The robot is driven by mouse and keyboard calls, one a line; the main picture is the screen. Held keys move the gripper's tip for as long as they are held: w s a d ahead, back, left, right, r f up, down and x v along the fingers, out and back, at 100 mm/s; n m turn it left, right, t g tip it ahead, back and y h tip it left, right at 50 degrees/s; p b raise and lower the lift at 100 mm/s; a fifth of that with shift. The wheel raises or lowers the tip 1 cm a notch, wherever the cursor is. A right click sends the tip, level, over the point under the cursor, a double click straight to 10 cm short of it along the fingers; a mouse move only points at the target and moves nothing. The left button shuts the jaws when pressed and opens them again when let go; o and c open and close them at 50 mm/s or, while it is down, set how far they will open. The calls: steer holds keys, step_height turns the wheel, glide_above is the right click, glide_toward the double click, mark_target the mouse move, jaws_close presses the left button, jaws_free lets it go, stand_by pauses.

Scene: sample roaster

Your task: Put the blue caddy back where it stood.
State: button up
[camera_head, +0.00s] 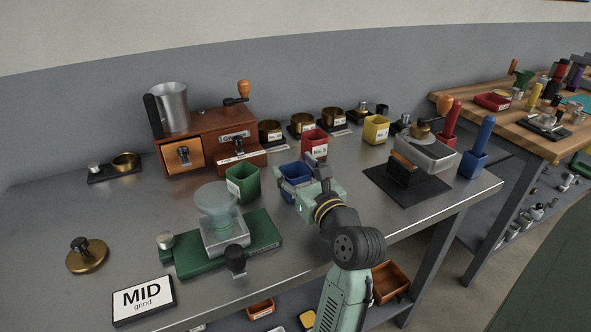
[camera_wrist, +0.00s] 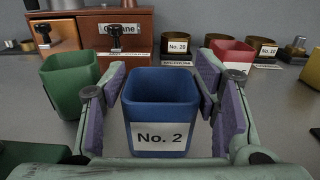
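The blue caddy (camera_wrist: 160,112), labelled "No. 2", is upright between the fingers of my gripper (camera_wrist: 162,88) in the wrist view. In the head view the blue caddy (camera_head: 295,170) shows beyond my gripper (camera_head: 298,180), right of the green caddy. Its base is partly hidden there, so I cannot tell whether it touches the table.
The green caddy (camera_head: 243,182) stands close on the left, the red caddy (camera_head: 314,142) behind. A scale with a bowl (camera_head: 222,236) stands front left. A black mat (camera_head: 425,190) with a tray lies right. The yellow caddy (camera_head: 376,129) is farther back. Bare steel table (camera_head: 340,167) shows between.

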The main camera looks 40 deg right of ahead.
steer(key=shift+o, duration=1.2)
steer(key=b+v, duration=0.1)
steer(key=v, duration=1.1)
